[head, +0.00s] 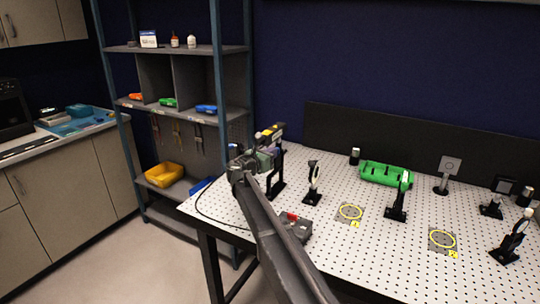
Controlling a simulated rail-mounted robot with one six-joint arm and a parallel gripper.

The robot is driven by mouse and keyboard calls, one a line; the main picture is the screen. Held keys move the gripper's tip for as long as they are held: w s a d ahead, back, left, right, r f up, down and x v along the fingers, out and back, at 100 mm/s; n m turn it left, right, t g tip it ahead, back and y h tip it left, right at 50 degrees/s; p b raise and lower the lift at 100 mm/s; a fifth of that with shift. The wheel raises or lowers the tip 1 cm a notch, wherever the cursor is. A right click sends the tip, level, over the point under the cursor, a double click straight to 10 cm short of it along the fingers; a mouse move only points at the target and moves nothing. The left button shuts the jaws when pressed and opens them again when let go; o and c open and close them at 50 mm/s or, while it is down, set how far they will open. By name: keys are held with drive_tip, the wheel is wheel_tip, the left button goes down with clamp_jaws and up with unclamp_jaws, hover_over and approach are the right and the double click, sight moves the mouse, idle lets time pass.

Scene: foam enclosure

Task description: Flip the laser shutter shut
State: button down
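My arm reaches from the bottom of the head view up to the left end of the optical table (330,230). My gripper (274,133) is over the table's back left part, near a black post mount (277,188). Its fingers are too small and overlapped to tell whether they are open or shut. A small dark grey box with a red part on top (293,218) sits on the table just right of my forearm, partly hidden by it; it may be the laser shutter, but I cannot tell its position.
Black-mounted optics stand at the middle (313,185), right of middle (398,205) and far right (508,243). A dark panel (420,145) borders the back. Shelving (178,110) with coloured bins stands left.

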drive_tip(key=v, duration=1.4)
